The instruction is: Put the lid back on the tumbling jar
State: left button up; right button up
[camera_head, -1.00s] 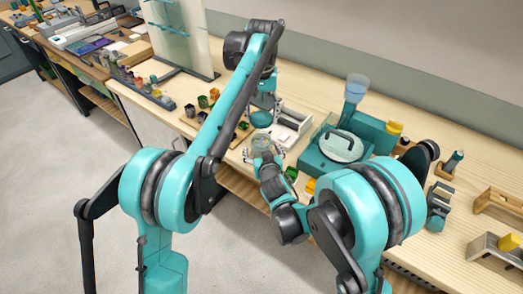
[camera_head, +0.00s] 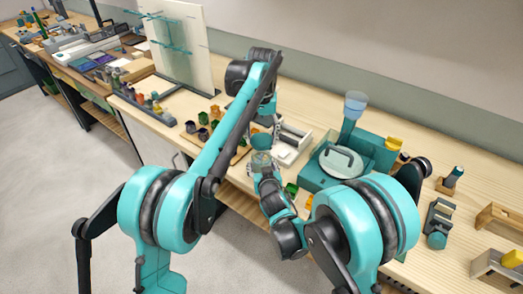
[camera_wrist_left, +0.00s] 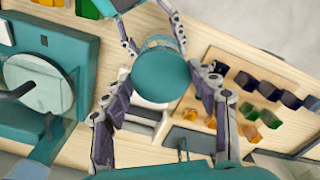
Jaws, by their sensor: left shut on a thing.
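The lid is a round teal disc (camera_wrist_left: 160,76), held between the two fingers of my left gripper (camera_head: 264,131). It also shows in the head view (camera_head: 261,141), just above the jar. The jar (camera_head: 261,159) is small and clear, under the lid. In the left wrist view the jar (camera_wrist_left: 160,42) is partly hidden behind the lid. My right gripper (camera_head: 262,166) has its fingers on both sides of the jar and appears closed on it. The lid looks slightly apart from the jar; the exact gap is hard to tell.
A teal machine with a round pale cover (camera_head: 340,161) stands to the right. A white tray (camera_head: 291,146) lies behind the jar. Several dark, orange and green small pots (camera_wrist_left: 265,88) stand on a wooden board to the left in the head view.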

aim_at(261, 164)
pick_arm(q)
jog(key=shift+f, duration=1.45)
jog(key=shift+f, duration=0.1)
jog(key=shift+f, duration=0.8)
jog(key=shift+f, duration=0.55)
